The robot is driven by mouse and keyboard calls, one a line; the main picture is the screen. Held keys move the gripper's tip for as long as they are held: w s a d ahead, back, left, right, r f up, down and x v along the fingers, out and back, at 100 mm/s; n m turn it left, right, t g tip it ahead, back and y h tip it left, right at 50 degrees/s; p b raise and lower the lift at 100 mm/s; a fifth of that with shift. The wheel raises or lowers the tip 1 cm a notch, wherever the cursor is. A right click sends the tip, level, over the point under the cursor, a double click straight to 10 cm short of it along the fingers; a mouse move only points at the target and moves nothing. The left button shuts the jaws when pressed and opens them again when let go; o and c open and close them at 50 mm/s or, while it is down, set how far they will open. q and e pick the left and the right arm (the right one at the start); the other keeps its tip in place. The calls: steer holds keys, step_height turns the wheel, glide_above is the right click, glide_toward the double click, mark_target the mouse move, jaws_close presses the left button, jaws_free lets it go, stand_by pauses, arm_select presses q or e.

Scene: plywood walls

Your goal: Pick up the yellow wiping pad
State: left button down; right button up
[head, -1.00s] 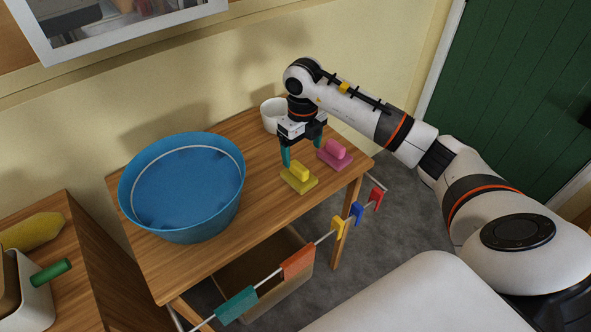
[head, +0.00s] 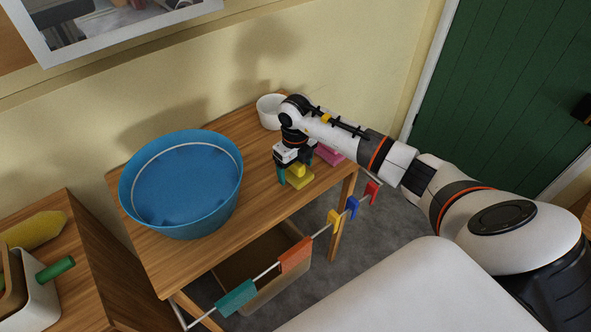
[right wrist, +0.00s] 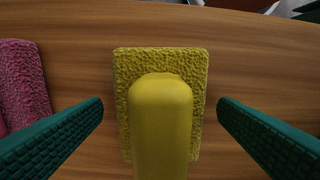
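The yellow wiping pad (head: 300,180) lies on the wooden table near its front right edge, with its raised handle on top. In the right wrist view the pad (right wrist: 122,75) is centred, its handle (right wrist: 162,115) pointing up at the camera. My right gripper (head: 297,176) is low over the pad. In the right wrist view its two green fingers (right wrist: 160,120) are open, one on each side of the handle with gaps between. A pink pad (head: 328,154) lies just beside the yellow one, partly hidden by my arm. My left gripper is not in view.
A large blue basin (head: 185,185) stands to the left on the table (head: 240,218). A white bowl (head: 270,110) is behind my gripper. A rail with coloured clips (head: 295,255) runs along the table's front. A side cabinet (head: 90,250) stands at left.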

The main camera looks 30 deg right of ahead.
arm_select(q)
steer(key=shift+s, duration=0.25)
arm_select(e)
steer(key=c, duration=1)
